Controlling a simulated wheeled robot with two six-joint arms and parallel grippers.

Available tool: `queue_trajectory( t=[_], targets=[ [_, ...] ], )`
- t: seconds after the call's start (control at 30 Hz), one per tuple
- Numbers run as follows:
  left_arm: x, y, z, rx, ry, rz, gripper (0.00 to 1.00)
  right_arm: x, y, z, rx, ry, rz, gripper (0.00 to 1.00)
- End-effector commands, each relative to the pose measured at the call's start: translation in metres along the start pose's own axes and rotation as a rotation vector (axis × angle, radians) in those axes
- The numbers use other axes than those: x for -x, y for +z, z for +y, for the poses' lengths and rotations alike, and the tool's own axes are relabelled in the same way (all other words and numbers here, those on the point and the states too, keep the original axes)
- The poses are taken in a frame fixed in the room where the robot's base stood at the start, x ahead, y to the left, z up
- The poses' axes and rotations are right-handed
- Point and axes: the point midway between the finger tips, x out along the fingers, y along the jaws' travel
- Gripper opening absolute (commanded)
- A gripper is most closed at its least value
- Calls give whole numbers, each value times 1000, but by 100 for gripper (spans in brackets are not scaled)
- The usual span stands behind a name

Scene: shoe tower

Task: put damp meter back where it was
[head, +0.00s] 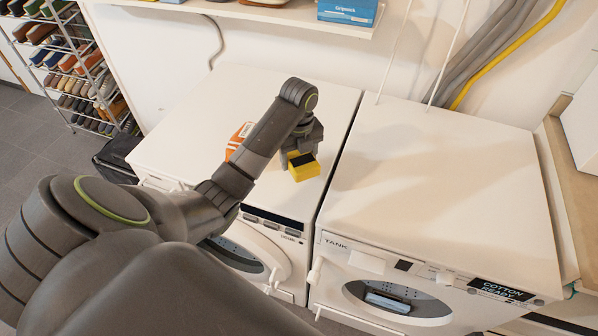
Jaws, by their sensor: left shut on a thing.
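The damp meter (305,172) is a small yellow block with a dark face. It is at the top of the left white machine (265,95), near its right side. My left gripper (302,150) reaches over that machine from the left and is shut on the damp meter from above. The fingers are partly hidden by my own wrist. I cannot tell whether the meter touches the machine's top. My right gripper is not in view.
An orange and white packet (238,140) lies on the left machine, partly behind my arm. The right machine (440,180) has a clear top. A shelf above holds a blue box (348,11). A shoe rack (75,70) stands at far left.

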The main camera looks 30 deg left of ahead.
Motion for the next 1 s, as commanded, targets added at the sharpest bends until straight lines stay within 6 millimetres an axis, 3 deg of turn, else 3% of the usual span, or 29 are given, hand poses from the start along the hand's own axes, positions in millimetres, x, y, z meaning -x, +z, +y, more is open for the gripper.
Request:
queue_trajectory(
  t=[0.2,0.37,0.73,0.77,0.9,1.0],
  targets=[
    [-17,0,0,0,-1,0,36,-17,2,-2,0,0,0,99],
    [-36,-1,0,0,0,1,36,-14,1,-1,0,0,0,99],
    [-40,0,0,0,0,0,36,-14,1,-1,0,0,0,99],
    [-40,0,0,0,0,0,66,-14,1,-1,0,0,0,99],
    [-40,0,0,0,0,0,84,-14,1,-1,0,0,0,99],
    [-39,0,0,0,0,0,85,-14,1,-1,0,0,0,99]
  ],
)
